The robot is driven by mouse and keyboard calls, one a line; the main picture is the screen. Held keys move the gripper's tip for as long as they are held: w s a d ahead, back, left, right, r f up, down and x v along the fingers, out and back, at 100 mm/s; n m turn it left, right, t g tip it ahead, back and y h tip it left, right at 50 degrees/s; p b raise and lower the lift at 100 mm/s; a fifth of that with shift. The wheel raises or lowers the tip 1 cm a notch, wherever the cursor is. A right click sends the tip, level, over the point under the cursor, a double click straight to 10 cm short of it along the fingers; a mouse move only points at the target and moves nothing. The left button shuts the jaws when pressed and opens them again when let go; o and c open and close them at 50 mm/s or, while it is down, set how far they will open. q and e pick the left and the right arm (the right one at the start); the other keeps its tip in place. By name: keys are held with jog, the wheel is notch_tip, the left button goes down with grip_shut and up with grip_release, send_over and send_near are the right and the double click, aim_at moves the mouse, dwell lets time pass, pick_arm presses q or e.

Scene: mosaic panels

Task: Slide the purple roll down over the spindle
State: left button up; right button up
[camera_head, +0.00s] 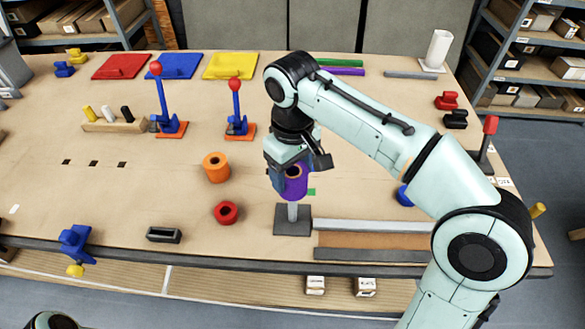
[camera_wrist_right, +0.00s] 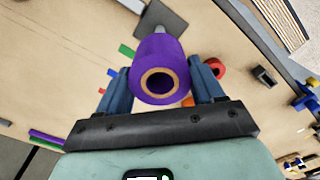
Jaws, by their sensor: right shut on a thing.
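The purple roll (camera_head: 295,187) is a short purple cylinder with a tan core, held upright over the grey spindle (camera_head: 292,212). The spindle stands on a dark square base (camera_head: 292,226) near the table's front edge. My right gripper (camera_head: 291,174) is shut on the roll. In the right wrist view the roll (camera_wrist_right: 165,72) sits between the two blue fingers (camera_wrist_right: 162,86). A bit of the spindle (camera_wrist_right: 160,30) shows past its far end, with the base (camera_wrist_right: 160,16) beyond. I cannot tell whether the spindle's tip is inside the core. My left gripper is out of view.
An orange roll (camera_head: 216,167) and a red roll (camera_head: 226,213) lie left of the spindle. A blue roll (camera_head: 404,196) is to the right, partly behind my arm. A long tray (camera_head: 370,226) lies right of the base. Two red-knobbed levers (camera_head: 237,110) stand farther back.

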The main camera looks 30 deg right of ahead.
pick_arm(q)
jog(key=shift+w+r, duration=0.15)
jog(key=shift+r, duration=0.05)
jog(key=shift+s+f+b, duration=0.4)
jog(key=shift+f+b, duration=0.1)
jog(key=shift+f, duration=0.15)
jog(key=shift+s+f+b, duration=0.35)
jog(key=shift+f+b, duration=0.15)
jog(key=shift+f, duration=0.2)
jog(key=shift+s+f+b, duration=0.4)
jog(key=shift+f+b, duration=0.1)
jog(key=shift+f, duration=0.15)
pick_arm(e)
send_over(292, 206)
jog(key=shift+w+d+f, duration=0.1)
jog(key=shift+w+f, duration=0.05)
jog(key=shift+f, duration=0.85)
jog(key=shift+w+d+f, duration=0.1)
jog(key=shift+w+f, duration=0.05)
jog(key=shift+f, duration=0.85)
jog(key=shift+w+d+f, duration=0.1)
jog(key=shift+w+f, duration=0.05)
jog(key=shift+f, duration=0.85)
